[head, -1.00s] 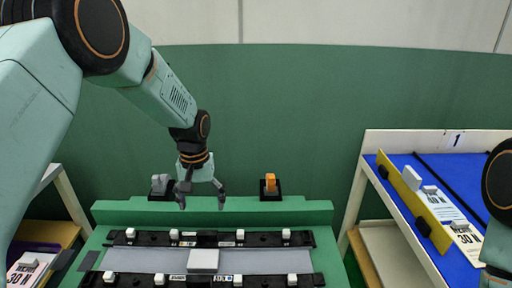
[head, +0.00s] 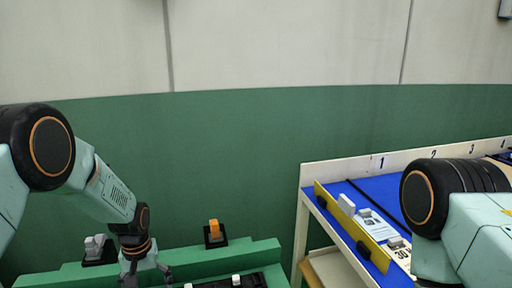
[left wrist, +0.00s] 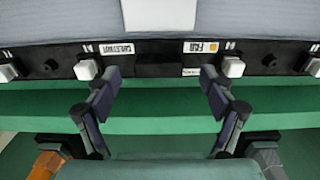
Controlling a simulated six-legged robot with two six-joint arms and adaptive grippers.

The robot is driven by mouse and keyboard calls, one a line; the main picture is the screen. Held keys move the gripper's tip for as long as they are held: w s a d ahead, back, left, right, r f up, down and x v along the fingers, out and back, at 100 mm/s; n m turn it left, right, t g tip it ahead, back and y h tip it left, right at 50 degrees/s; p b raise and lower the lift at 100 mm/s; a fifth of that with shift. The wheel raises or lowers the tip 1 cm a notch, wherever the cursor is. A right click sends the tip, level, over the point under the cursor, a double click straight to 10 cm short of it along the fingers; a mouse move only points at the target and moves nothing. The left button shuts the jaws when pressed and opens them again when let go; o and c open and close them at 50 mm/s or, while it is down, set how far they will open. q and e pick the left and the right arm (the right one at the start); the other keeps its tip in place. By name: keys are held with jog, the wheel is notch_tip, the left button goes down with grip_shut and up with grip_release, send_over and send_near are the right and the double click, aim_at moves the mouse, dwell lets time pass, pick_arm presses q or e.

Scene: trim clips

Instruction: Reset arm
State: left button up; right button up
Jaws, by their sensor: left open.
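My left gripper (head: 147,280) is open and empty at the bottom left of the head view, its tips near the lower picture edge. In the left wrist view its two fingers (left wrist: 161,92) are spread apart, over the green bench (left wrist: 160,120) beside a black clip rail (left wrist: 140,62). White clips (left wrist: 233,67) sit along the rail, none between the fingers.
An orange switch (head: 214,230) and a grey switch (head: 94,246) stand on the bench's back ledge. At the right is a blue-topped rack (head: 346,190) with numbered lanes and a yellow-edged panel (head: 340,222). The green wall behind is bare.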

pick_arm(q)
jog(key=shift+f, duration=0.15)
jog(key=shift+f, duration=0.2)
jog(key=shift+f+b, duration=0.75)
jog(key=shift+f, duration=0.05)
notch_tip(320, 180, up, 12)
jog(key=f, duration=0.1)
notch_tip(320, 180, down, 11)
jog(key=shift+r, duration=0.15)
jog(key=shift+r+p, duration=0.3)
jog(key=shift+p, duration=0.15)
notch_tip(320, 180, up, 12)
jog(key=p, duration=0.4)
jog(key=shift+p, duration=0.4)
